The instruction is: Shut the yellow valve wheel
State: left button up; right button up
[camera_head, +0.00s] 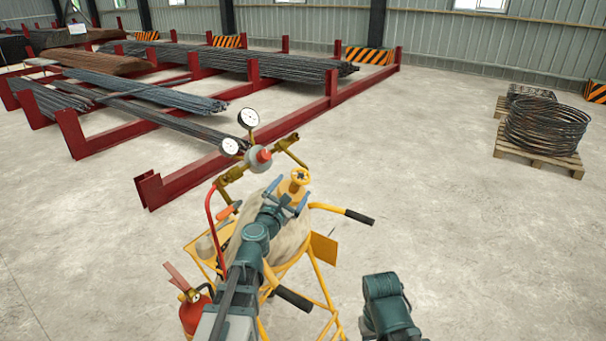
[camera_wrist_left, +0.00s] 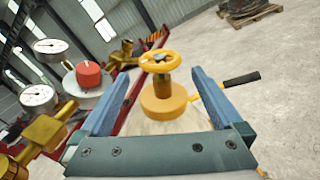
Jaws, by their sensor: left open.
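The yellow valve wheel (camera_head: 300,175) tops a yellow valve body on a pale gas cylinder held in a yellow cart. In the left wrist view the wheel (camera_wrist_left: 159,62) sits upright on its stem above the round yellow cap (camera_wrist_left: 163,102). My left gripper (camera_head: 288,196) is open, with its blue fingers (camera_wrist_left: 160,95) spread to either side of the wheel's line. The wheel appears just beyond the fingertips, and I see no contact. My right arm shows at the bottom of the head view, but its gripper is out of sight.
A regulator with a red knob (camera_head: 264,155) and two gauges (camera_head: 248,118) stands close left of the wheel. The cart's black handle (camera_head: 359,217) juts right. A fire extinguisher (camera_head: 194,312) hangs at the lower left.

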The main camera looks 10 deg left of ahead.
aim_at(301, 176)
pick_arm(q)
jog(key=w, duration=0.6)
jog(key=w+d, duration=0.1)
jog(key=w, duration=0.2)
jog(key=shift+w, duration=0.3)
jog(key=shift+c, duration=0.3)
jog(key=c, duration=1.1)
jog(key=shift+r+m+g+h+p, duration=0.1)
jog(key=shift+m+g+h+p, duration=0.4)
jog(key=shift+m+h+p, duration=0.45)
jog(key=m+g+h+p, duration=0.1)
jog(key=h, duration=0.1)
jog(key=m+g+h+p, duration=0.1)
jog(key=g, duration=0.1)
jog(key=shift+d+m+h, duration=0.3)
jog(key=shift+m+h, duration=0.05)
jog(key=shift+s+d+f+m+g+h+p, duration=0.1)
jog(key=shift+f+m+g+h+p, duration=0.05)
jog(key=shift+m+g+h+p, duration=0.35)
jog(key=shift+s+d+f+m+g+h+p, duration=0.15)
jog(key=shift+m+g+h+p, duration=0.2)
jog(key=shift+g, duration=0.25)
jog(key=shift+s+d+f+m+g+h+p, duration=0.1)
jog(key=shift+m+g+h+p, duration=0.15)
jog(key=shift+m+g+h, duration=0.25)
jog(key=shift+s+f+m+g+h+p, duration=0.15)
jog(key=shift+m+g+p, duration=0.15)
jog(key=shift+g, duration=0.4)
